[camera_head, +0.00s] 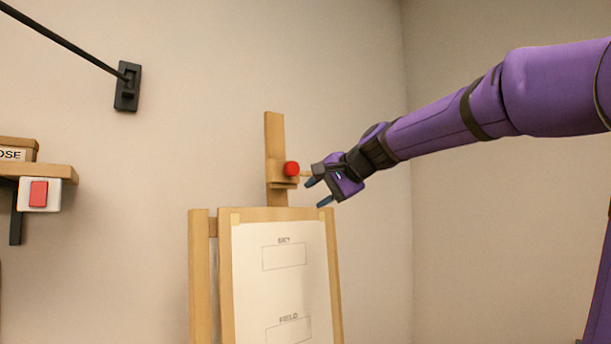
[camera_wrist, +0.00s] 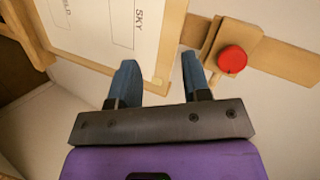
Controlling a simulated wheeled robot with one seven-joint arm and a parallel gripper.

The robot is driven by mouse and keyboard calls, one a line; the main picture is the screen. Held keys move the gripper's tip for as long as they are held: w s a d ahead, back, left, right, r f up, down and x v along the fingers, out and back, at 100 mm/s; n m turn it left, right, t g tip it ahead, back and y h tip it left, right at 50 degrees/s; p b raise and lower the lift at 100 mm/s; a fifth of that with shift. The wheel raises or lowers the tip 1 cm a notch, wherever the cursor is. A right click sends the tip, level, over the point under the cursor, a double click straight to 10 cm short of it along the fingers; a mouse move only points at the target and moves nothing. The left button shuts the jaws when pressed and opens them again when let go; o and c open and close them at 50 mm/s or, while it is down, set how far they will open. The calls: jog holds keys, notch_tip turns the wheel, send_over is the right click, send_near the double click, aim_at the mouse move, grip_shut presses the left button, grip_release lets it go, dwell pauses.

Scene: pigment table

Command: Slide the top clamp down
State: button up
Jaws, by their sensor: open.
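The top clamp is a wooden block (camera_head: 283,184) with a round red knob (camera_head: 292,169) on the easel's upright wooden mast (camera_head: 275,140), a little above the board. In the wrist view the red knob (camera_wrist: 232,60) and the clamp's wooden block (camera_wrist: 212,44) are at the upper right. My gripper (camera_head: 316,192) is open and empty, just right of the clamp and apart from it. In the wrist view its two blue fingers (camera_wrist: 160,80) point toward the board's top edge, with the knob outside the right finger.
The easel's board holds a white sheet (camera_head: 280,265) with boxes marked SKY and FIELD, below the clamp. A wooden shelf (camera_head: 62,171) with a red switch (camera_head: 39,194) is at the left. A black bracket with a rod (camera_head: 127,87) is on the wall. Wall space right of the easel is clear.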

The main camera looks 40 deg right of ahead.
aim_at(308, 173)
jog(key=w+d+r+m+t+h, duration=0.25)
jog(key=w+d+r+m, duration=0.3)
jog(key=d+r, duration=0.35)
jog(key=shift+n+y, duration=0.25)
jog(key=x, duration=1.1)
jog(key=shift+w+a, duration=0.15)
jog(key=shift+a, duration=0.1)
grip_shut()
